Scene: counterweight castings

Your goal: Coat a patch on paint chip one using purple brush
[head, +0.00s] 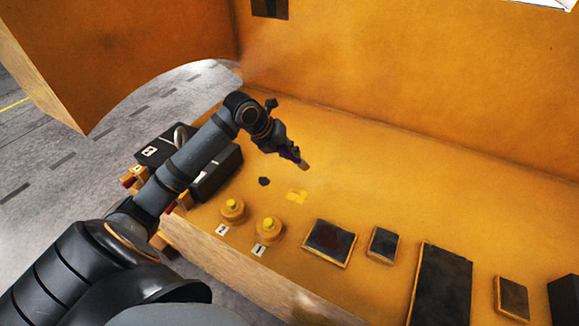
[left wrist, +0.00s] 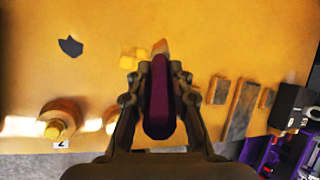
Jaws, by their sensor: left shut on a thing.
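My left gripper (head: 290,153) is shut on the purple brush (left wrist: 160,98), above the orange bench. In the left wrist view the gripper (left wrist: 160,85) has the dark purple handle between its fingers. The brush's tan tip (head: 304,165) points down and right, apart from the bench as far as I can tell. A small dark irregular chip (head: 264,181) lies below and left of the tip; it also shows in the left wrist view (left wrist: 70,46). Yellow flat pieces (head: 297,196) lie below the tip. I cannot tell which piece is paint chip one. My right gripper is not in view.
Two round yellow-topped pots, one (head: 232,209) by a 2 label and one (head: 269,229) by a 1 label, stand near the front edge. Several dark panels (head: 330,242) lie to the right. A black case (head: 215,172) is behind my arm. The bench's back right is clear.

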